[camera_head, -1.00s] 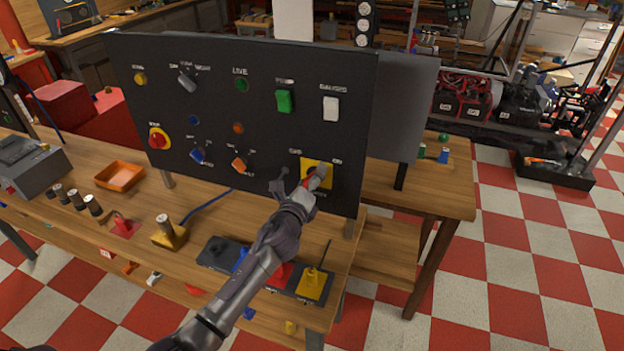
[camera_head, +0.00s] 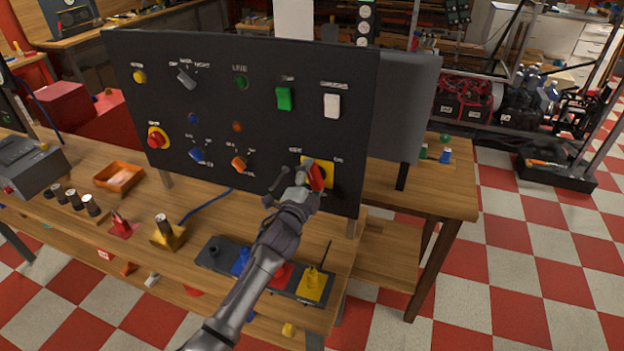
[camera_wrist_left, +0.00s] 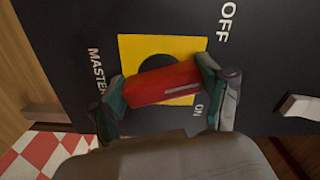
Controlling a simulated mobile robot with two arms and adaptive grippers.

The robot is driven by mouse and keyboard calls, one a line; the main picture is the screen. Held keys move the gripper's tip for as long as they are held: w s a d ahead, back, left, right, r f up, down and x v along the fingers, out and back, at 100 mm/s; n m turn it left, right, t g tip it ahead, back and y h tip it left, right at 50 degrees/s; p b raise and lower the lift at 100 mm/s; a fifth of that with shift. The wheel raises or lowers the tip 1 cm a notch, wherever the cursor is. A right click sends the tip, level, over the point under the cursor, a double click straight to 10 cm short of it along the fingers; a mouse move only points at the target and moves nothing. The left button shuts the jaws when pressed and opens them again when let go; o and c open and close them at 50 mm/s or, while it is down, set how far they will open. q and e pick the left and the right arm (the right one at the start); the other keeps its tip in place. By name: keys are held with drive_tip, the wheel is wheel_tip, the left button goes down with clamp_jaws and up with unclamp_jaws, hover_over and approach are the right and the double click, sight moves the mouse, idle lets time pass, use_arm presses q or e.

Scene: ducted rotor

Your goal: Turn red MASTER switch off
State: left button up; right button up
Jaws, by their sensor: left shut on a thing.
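The red MASTER switch (camera_head: 317,178) is a bar-shaped handle on a yellow square plate (camera_head: 331,173), low at the right of the black panel (camera_head: 212,100). In the left wrist view the red handle (camera_wrist_left: 160,85) lies between my left gripper's two fingers, one at each end. My left gripper (camera_head: 298,176) is shut on it. The handle's white mark is on its right half in that view; that end lies between the OFF label (camera_wrist_left: 228,22) and the ON label (camera_wrist_left: 198,110). The fingers hide the ends of the handle. My right gripper is not in view.
The panel also carries a green rocker (camera_head: 284,98), a white rocker (camera_head: 331,105), an orange knob (camera_head: 239,163) and a red-yellow knob (camera_head: 158,138). Below stand a yellow block (camera_head: 168,235) and an orange tray (camera_head: 119,176) on the wooden bench.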

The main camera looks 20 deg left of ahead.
use_arm(q)
drive_tip(key=n, duration=0.5)
drive_tip(key=shift+f, duration=0.15)
drive_tip(key=shift+d, duration=0.1)
idle(0.5)
drive_tip(key=o, duration=1.1)
drive_tip(key=s, duration=1.2)
drive_tip(key=shift+a, duration=0.25)
